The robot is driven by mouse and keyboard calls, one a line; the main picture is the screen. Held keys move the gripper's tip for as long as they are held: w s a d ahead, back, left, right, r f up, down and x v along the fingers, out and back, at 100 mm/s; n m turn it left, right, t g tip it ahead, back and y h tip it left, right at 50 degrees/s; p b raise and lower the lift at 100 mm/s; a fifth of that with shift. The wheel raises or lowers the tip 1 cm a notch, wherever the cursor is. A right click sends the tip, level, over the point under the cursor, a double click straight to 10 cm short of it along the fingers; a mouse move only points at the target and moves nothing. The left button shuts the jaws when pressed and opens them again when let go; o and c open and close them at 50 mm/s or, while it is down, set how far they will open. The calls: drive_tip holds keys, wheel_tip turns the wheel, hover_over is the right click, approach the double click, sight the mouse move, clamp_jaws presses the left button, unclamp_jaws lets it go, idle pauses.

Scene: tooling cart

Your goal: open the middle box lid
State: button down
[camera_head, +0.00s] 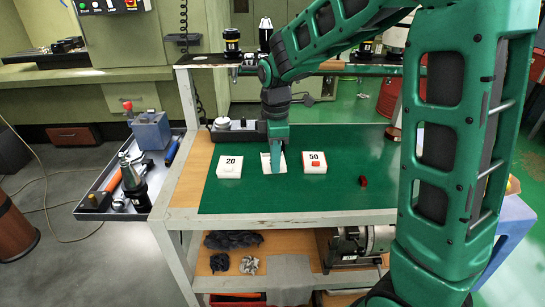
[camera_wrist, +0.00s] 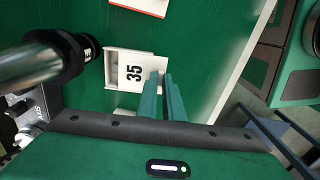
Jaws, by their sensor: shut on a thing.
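The middle box (camera_wrist: 110,54) is white, and its lid (camera_wrist: 133,72) is marked 35 in the wrist view. The lid looks shifted toward my fingers, with part of the box's inside showing at the far end. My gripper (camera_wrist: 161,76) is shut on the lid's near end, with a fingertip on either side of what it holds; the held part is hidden. In the head view my gripper (camera_head: 275,170) points down onto the middle box (camera_head: 265,162) and hides much of it.
The box marked 20 (camera_head: 229,167) sits to the left and the box marked 50 (camera_head: 313,161) to the right, with red on its top. A small red piece (camera_head: 363,181) lies on the green mat (camera_head: 340,199). A dark device (camera_head: 238,130) stands behind the boxes.

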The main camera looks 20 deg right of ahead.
drive_tip(key=shift+s+a, duration=0.2)
drive_tip(key=shift+s, duration=0.55)
drive_tip(key=shift+s+a, duration=0.15)
drive_tip(key=shift+s, duration=0.6)
drive_tip(key=c, duration=1.9)
unclamp_jaws()
drive_tip(key=shift+o, duration=0.2)
wheel_tip(320, 180, up, 11)
drive_tip(key=shift+d+f, duration=0.1)
drive_tip(key=shift+f, duration=0.05)
